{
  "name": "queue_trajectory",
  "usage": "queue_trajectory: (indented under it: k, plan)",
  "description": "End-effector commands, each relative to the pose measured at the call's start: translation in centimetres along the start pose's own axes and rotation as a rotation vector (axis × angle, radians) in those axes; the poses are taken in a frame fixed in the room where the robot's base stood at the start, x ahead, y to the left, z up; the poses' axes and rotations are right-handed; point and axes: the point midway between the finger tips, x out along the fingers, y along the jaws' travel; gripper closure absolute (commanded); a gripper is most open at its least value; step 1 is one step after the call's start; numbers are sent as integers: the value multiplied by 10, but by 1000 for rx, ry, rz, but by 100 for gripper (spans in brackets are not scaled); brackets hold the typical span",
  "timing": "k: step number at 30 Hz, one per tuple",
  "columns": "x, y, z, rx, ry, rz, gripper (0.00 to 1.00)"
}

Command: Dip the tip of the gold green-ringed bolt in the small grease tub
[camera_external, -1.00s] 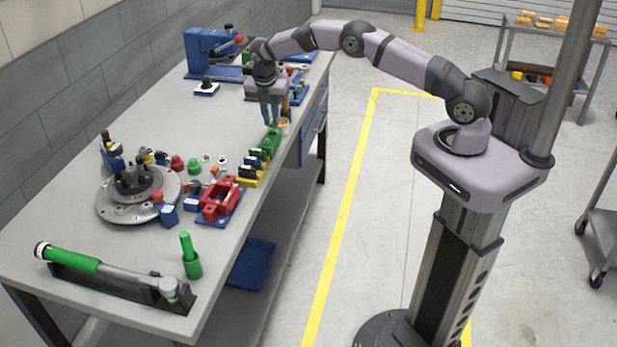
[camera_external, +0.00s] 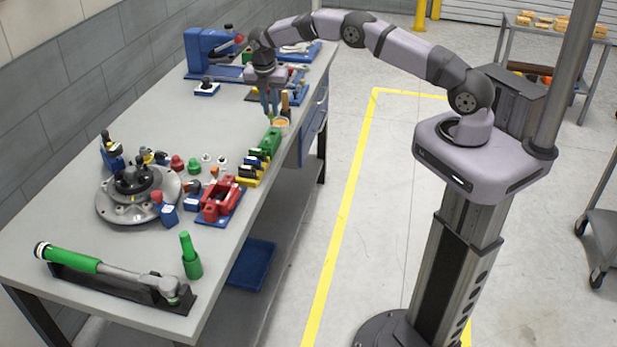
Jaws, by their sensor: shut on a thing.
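My gripper (camera_external: 271,112) points down above the far right part of the bench. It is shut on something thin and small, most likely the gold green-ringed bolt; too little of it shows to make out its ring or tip. The small grease tub (camera_external: 281,126), a pale cup with orange contents, stands near the bench's right edge. It is just below and to the right of my fingertips. I see no contact between the held piece and the tub.
A green block (camera_external: 268,143) stands close in front of the tub, with yellow and blue holders (camera_external: 249,174) and a red fixture (camera_external: 217,199) nearer. A wooden-handled item (camera_external: 285,104) stands beside my fingers. The bench's left middle (camera_external: 190,125) is clear.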

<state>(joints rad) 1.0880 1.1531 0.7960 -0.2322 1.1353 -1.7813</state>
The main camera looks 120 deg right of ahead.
Motion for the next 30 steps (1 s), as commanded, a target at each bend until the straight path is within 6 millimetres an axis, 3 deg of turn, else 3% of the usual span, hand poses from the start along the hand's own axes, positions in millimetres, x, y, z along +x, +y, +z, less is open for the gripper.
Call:
queue_trajectory:
  k: [15, 30]
  plan:
    - [-18, 0, 68, 2, 1, -1, 100]
    - [-16, -3, 76, 0, 1, -1, 100]
